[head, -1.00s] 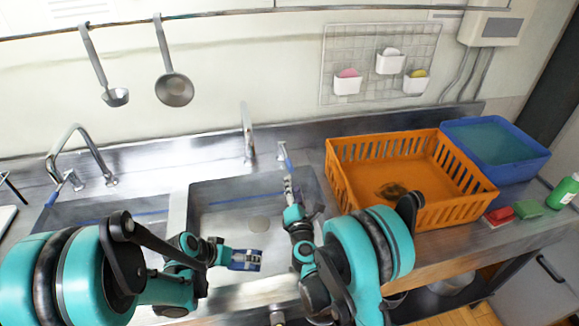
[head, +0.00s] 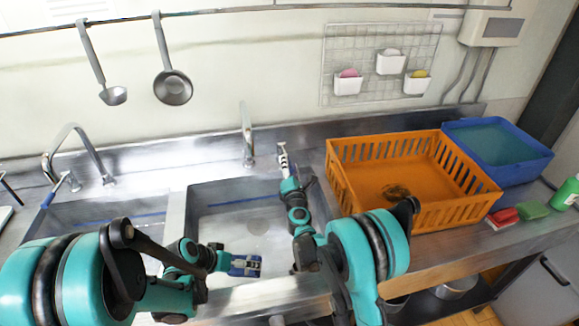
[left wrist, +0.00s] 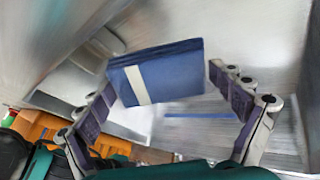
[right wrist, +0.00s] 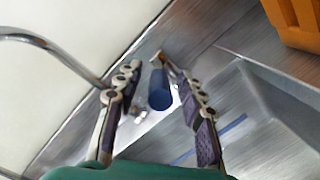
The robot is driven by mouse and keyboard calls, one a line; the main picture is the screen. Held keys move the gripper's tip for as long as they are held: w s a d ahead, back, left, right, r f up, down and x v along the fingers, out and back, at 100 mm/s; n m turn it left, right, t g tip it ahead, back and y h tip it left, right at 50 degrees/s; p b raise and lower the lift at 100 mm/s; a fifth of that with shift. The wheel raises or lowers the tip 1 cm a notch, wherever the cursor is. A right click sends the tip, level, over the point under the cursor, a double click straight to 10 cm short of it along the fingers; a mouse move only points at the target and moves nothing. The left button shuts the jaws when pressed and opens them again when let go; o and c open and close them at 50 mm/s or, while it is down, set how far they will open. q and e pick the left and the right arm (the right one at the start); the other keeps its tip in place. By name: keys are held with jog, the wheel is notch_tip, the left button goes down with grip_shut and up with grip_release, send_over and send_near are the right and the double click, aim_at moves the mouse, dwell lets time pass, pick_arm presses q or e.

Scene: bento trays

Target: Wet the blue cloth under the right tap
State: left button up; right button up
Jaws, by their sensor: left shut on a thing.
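The folded blue cloth (left wrist: 170,75) with a white stripe is between the fingers of my left gripper (left wrist: 160,85). In the head view the cloth (head: 245,265) is held over the front of the right sink basin, low in the picture. The right tap (head: 247,135) stands behind that basin; no water stream shows. Its blue handle (right wrist: 160,92) appears between the fingers of my right gripper (right wrist: 160,72), with a gap visible on each side. In the head view my right gripper (head: 283,160) is at the handle and mostly covers it.
The right basin (head: 225,218) is empty below the tap. A left tap (head: 80,150) stands over another basin. An orange crate (head: 470,210) is right of my right arm, with a blue tub (head: 540,165) behind it.

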grip_shut()
pick_arm(q)
jog(key=shift+f, duration=0.25)
jog(key=shift+f+b, duration=0.1)
jog(key=shift+b, duration=0.25)
pick_arm(e)
jog(key=d+n+y, duration=0.1)
jog(key=w+d+n+g+y, duration=0.1)
jog(key=y, duration=0.1)
jog(key=shift+d, duration=0.35)
grip_release()
